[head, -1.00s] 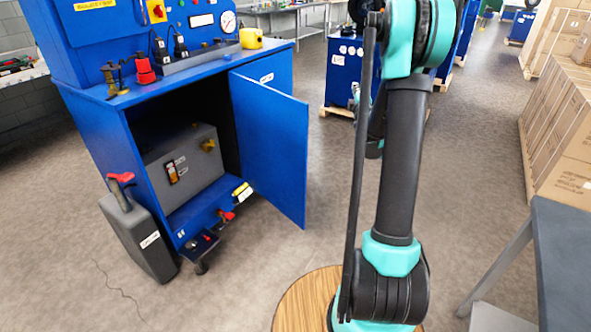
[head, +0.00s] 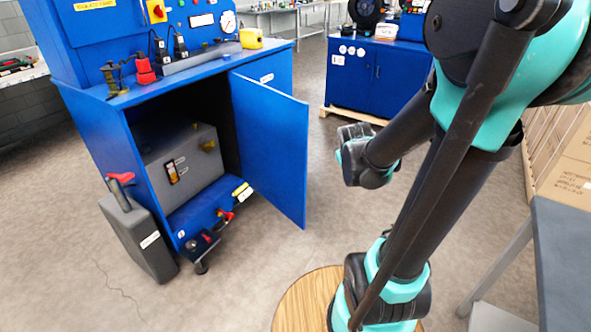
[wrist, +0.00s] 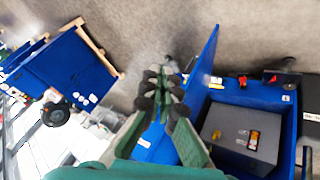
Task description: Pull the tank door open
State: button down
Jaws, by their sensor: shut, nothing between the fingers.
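The blue tank door (head: 268,148) stands swung wide open on the right side of the blue crimper cabinet (head: 98,128). A grey tank unit (head: 185,165) with labels sits inside and is in plain sight. In the wrist view the door (wrist: 205,75) is seen nearly edge-on, with the grey tank unit (wrist: 240,137) to its right. My gripper (wrist: 163,84) is shut and empty, and its fingers overlap the door's left part in that view. In the head view my arm's end is right of the door, with a floor gap between them.
A grey canister (head: 138,238) with a red handle stands at the cabinet's left front. Another blue cabinet (head: 368,75) stands behind on a pallet. Cardboard boxes (head: 570,150) and a grey table (head: 565,240) are at the right. Floor before the door is clear.

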jog(key=s+a+f+n+g, duration=0.3)
jog(key=a+n, duration=0.1)
jog(key=a, duration=0.1)
jog(key=w+a+f+n+t+h, duration=0.1)
jog(key=w+a+f+n+h, duration=0.15)
jog(key=w+a+n, duration=0.7)
jog(key=w+a+f+n+h, duration=0.2)
jog(key=w+a+f+n, duration=0.2)
jog(key=w+a+n, duration=0.5)
jog(key=m, duration=0.1)
send_near(301, 171)
jog(key=x, duration=0.5)
jog(key=shift+a+f, duration=0.2)
jog(key=shift+f, duration=0.25)
jog(key=shift+w+d, duration=0.25)
jog(key=shift+d, duration=0.05)
